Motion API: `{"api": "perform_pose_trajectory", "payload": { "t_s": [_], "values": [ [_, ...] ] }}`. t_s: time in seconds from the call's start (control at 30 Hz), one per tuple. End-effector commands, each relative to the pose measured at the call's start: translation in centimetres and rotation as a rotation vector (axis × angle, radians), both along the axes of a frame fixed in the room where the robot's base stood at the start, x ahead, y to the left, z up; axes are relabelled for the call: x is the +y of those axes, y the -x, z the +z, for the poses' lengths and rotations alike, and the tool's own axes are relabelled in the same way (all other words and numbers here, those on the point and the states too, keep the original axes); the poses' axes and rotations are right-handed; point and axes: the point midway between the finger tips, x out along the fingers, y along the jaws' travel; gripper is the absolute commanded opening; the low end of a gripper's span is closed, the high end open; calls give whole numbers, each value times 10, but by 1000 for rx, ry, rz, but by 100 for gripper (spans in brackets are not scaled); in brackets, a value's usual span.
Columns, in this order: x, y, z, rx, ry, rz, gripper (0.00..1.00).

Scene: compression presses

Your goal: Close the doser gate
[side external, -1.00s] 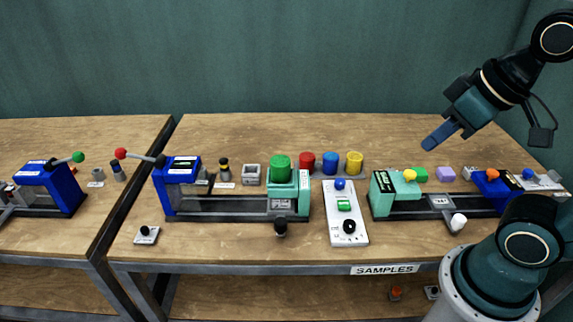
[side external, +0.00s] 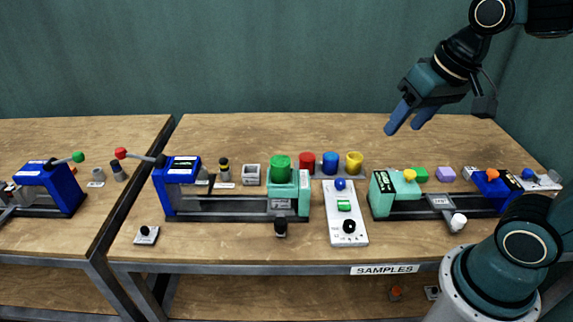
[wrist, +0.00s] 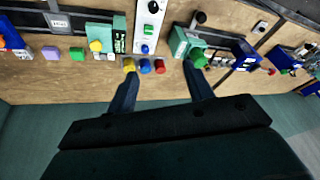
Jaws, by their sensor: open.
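No part is readably labelled as the doser gate, so I cannot tell which it is or how it stands. A teal block (side external: 304,190) with a green cylinder (side external: 281,162) on top stands at the right end of the middle press; the cylinder also shows in the wrist view (wrist: 199,60). A second teal block (side external: 381,197) with a yellow knob (side external: 409,175) stands at the left end of the right press. My gripper (side external: 403,128) is open and empty, high above the table behind the right press. Its two fingers (wrist: 160,72) are spread in the wrist view.
A white panel (side external: 335,221) with blue and black knobs and a green switch lies between the presses. Red (side external: 307,163), blue (side external: 330,163) and yellow (side external: 354,163) cylinders stand behind it. A blue press head (side external: 177,183) has a red-ball lever. The back table strip is clear.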

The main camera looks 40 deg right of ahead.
Motion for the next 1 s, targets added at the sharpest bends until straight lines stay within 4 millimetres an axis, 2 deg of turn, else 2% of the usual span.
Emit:
{"api": "perform_pose_trajectory", "payload": {
  "t_s": [0.1, 0.47, 0.77, 1.0],
  "values": [
    [-7, -22, -5, 39, -37, -112, 52],
    [-33, -84, -32, 138, -133, -453, 52],
    [-61, -131, -73, 214, -195, -743, 52],
    [-85, -162, -115, 272, -231, -978, 52]
  ]
}}
